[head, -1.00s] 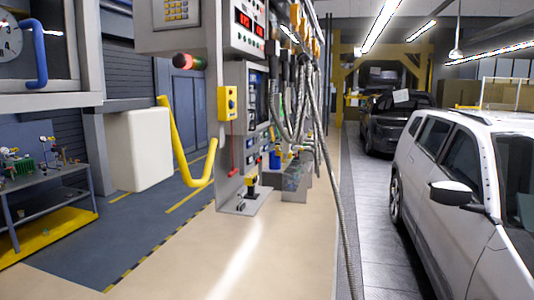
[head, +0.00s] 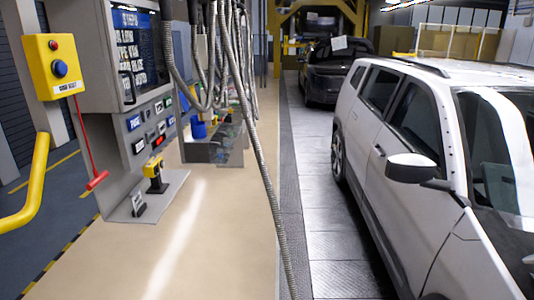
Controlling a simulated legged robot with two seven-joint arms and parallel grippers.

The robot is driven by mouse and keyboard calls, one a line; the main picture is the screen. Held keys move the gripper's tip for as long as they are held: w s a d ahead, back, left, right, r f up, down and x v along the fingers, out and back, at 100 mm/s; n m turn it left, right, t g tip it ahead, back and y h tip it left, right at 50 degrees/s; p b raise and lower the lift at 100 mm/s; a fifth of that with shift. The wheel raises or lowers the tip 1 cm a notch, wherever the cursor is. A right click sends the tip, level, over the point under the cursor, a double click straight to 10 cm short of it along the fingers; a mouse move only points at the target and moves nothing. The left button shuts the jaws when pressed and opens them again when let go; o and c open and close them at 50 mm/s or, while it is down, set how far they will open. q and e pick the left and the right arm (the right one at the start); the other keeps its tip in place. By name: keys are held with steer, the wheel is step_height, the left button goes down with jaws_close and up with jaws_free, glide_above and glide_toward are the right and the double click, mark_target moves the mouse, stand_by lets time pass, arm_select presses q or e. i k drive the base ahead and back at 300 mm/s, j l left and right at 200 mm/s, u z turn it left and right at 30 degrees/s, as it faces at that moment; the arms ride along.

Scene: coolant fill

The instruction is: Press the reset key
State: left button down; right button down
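A yellow control box (head: 55,67) is at the upper left of the head view. It has a small red button (head: 54,44) at the top and a larger blue button (head: 60,67) below it. A small label (head: 70,87) sits under the blue button, its text too small to read surely. A grey service column (head: 140,100) beside it carries several small labelled keys (head: 150,130) and a dark panel with white text (head: 135,45). Which of these is the reset key I cannot tell for certain. Neither of my grippers is in view.
A yellow curved rail (head: 30,190) is at the left edge. A red T-handle (head: 97,180) hangs on a red line under the box. Grey hoses (head: 245,110) hang right of the column. A white car (head: 420,160) fills the right.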

mark_target(169, 119)
steer(key=i+u, duration=0.15)
steer(key=i, duration=0.35)
steer(key=i+l+u, duration=0.1)
steer(key=i, duration=0.4)
steer(key=i+l+u, duration=0.15)
steer(key=i, duration=0.35)
steer(key=i+l+u, duration=0.15)
steer(key=i, duration=0.35)
steer(key=i+l+u, duration=0.2)
steer(key=i+u, duration=0.25)
steer(key=i+l+u, duration=0.15)
steer(key=l+u, duration=0.15)
steer(key=u, duration=0.15)
steer(key=i+l+u, duration=0.25)
steer(key=l+u, duration=0.2)
steer(key=i+l+u, duration=0.15)
steer(key=l+u, duration=0.95)
steer(key=l, duration=0.4)
steer(key=i, duration=0.05)
